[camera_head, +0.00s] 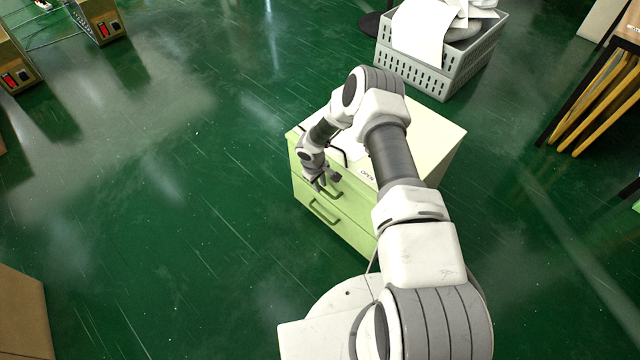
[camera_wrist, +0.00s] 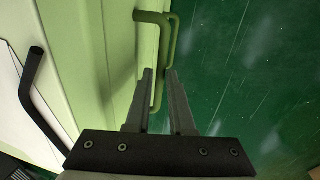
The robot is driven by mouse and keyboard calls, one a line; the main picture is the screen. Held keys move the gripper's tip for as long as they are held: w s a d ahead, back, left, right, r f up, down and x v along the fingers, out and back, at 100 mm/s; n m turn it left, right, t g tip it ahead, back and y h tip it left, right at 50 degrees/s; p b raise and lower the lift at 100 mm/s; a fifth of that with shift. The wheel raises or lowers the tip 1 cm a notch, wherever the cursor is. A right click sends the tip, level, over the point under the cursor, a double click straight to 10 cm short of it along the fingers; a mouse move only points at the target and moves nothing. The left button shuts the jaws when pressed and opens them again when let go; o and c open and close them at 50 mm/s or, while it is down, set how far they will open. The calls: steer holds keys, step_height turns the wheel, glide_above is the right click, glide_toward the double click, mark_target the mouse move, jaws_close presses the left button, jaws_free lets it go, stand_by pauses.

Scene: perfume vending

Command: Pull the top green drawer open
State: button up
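The light green cabinet (camera_head: 345,228) stands on the floor with two drawer fronts showing. The top drawer's green bar handle (camera_head: 331,191) shows just beside my gripper (camera_head: 322,183). The top drawer looks closed. In the wrist view, the handle (camera_wrist: 168,35) runs down the picture from the drawer front (camera_wrist: 112,50) and passes between the fingertips of my gripper (camera_wrist: 160,76). The two fingers are apart, one on each side of the bar, with the bar's lower end partly hidden between them. I see no firm clamp on it.
The lower drawer has its own handle (camera_head: 323,211). A black bent bar (camera_wrist: 32,95) lies on the cabinet top, near the gripper. A grey crate (camera_head: 430,75) with papers stands behind the cabinet. The green floor (camera_head: 190,200) left of the cabinet is clear.

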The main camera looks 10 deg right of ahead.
jaws_close()
stand_by(1.1)
